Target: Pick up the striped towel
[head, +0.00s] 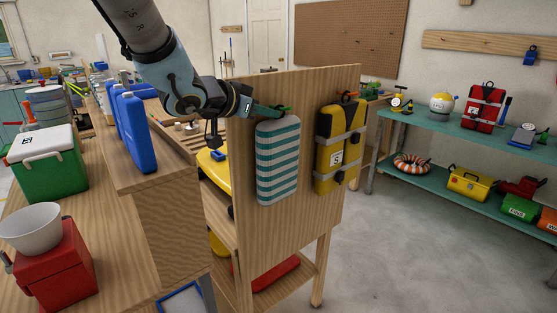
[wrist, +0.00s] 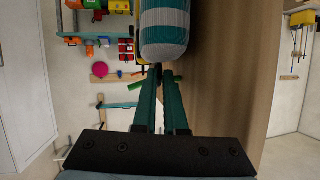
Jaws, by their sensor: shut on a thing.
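The striped towel (head: 278,160), teal and white, hangs upright against the side of a wooden panel (head: 300,215). In the wrist view the towel (wrist: 165,30) is at the top, just beyond the fingertips. My gripper (wrist: 163,70) has its two teal fingers close together there, shut on the towel's edge. The exact pinch is small and partly hidden by the fingers and towel.
A yellow and grey pack (head: 337,150) hangs right of the towel on the same panel. Blue bottles (head: 137,130) stand on the wooden counter at left, near a green cooler (head: 45,165). A teal shelf (head: 450,130) stands at right. The floor between is clear.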

